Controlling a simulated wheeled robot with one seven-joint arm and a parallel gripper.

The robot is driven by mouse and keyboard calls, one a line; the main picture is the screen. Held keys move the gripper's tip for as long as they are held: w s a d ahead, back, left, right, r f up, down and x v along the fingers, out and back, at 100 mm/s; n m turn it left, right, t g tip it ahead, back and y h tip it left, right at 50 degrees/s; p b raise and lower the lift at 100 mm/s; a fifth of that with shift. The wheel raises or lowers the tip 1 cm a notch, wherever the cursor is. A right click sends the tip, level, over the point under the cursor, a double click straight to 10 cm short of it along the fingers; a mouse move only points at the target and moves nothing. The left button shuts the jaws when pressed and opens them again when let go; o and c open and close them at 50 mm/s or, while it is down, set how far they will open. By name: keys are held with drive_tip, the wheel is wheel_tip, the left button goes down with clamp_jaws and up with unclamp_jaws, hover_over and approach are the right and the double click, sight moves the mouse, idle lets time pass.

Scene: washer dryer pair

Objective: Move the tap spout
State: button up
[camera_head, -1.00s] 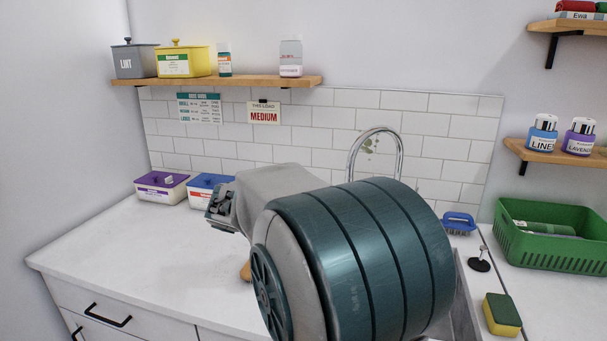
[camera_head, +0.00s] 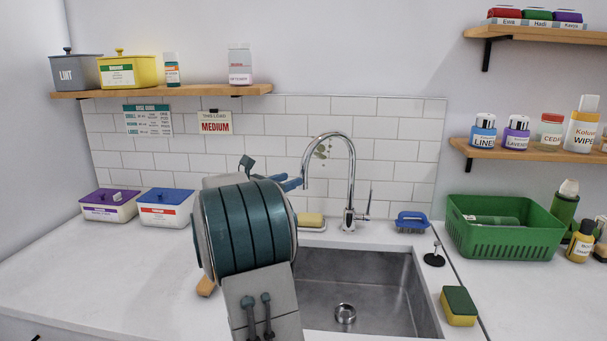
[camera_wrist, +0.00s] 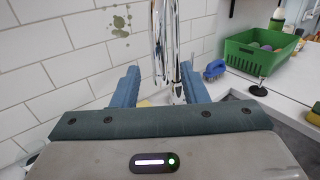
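The chrome tap spout (camera_head: 331,135) arches above the sink (camera_head: 390,282), its free end hanging down on the left. The tap body with a side lever (camera_head: 368,203) stands behind the sink. My gripper (camera_head: 294,183) is beside the spout's hanging end, reaching in from the left with its blue fingers. In the wrist view, my gripper (camera_wrist: 160,76) has its two fingers spread, with the spout (camera_wrist: 157,40) showing in the gap between them. I see no clear contact. My arm hides part of the sink's left side.
A yellow sponge (camera_head: 311,219) lies behind the sink. A blue brush (camera_head: 412,222), black stopper (camera_head: 434,258), green-yellow sponge (camera_head: 459,306) and green basket (camera_head: 505,241) are on the right. Two lidded boxes (camera_head: 108,206) (camera_head: 167,208) stand left. Shelves hang above.

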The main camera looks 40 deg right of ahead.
sight(301, 175)
drive_tip(key=d, duration=0.7)
drive_tip(key=shift+w+p, duration=0.25)
drive_tip(key=shift+p, duration=0.15)
drive_tip(key=shift+a, duration=0.1)
clamp_jaws()
